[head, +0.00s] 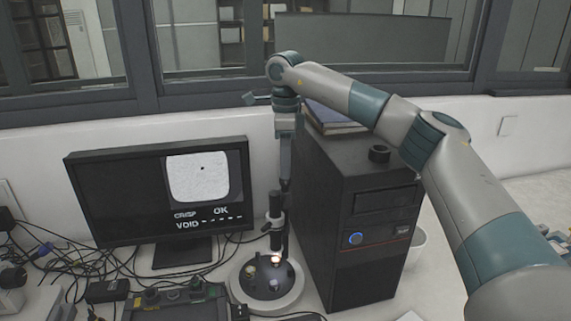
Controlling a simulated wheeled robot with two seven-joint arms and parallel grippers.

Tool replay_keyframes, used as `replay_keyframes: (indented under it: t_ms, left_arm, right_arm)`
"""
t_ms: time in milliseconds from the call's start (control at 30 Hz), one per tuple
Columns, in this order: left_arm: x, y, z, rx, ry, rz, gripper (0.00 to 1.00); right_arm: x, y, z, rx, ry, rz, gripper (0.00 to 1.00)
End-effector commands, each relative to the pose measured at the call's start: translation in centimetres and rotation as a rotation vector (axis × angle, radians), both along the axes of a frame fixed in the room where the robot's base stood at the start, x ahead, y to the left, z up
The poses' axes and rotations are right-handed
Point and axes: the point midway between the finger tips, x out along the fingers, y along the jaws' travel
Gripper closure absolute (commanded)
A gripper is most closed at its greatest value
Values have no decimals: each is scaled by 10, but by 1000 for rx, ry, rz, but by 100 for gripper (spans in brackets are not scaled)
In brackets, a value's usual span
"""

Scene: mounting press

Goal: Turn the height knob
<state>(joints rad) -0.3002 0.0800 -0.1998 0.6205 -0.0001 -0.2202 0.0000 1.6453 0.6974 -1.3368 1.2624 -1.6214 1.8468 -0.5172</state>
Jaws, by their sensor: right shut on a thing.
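A small bright light shows on the dome. My right gripper (285,184) points straight down beside the top of the tube, behind and to its right. It is shut on a small part there, which I take to be the height knob; the fingers and tube hide most of it. My left gripper is not in view.
A monitor (118,197) at the left shows a pale round-cornered picture with the words CRISP, OK and VOID. A black computer tower (352,262) stands close on the right, with books (334,122) and a small dark ring (379,154) on top. Cables clutter the left.

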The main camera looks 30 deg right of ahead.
Motion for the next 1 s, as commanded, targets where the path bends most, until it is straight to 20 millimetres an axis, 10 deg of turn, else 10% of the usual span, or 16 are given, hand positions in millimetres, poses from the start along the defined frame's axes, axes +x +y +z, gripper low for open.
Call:
replay_keyframes:
  t_ms: [133,167,233,667,1000]
  left_arm:
    - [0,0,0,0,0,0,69]
    - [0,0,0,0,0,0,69]
    - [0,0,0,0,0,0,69]
    - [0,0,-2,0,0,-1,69]
    - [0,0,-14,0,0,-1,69]
  right_arm:
    - [1,0,3,1,-6,-3,100]
    - [1,0,3,1,-6,-3,73]
    - [1,0,2,1,-5,-3,59]
    - [0,0,4,1,-3,-2,59]
    - [0,1,43,0,-6,-3,59]
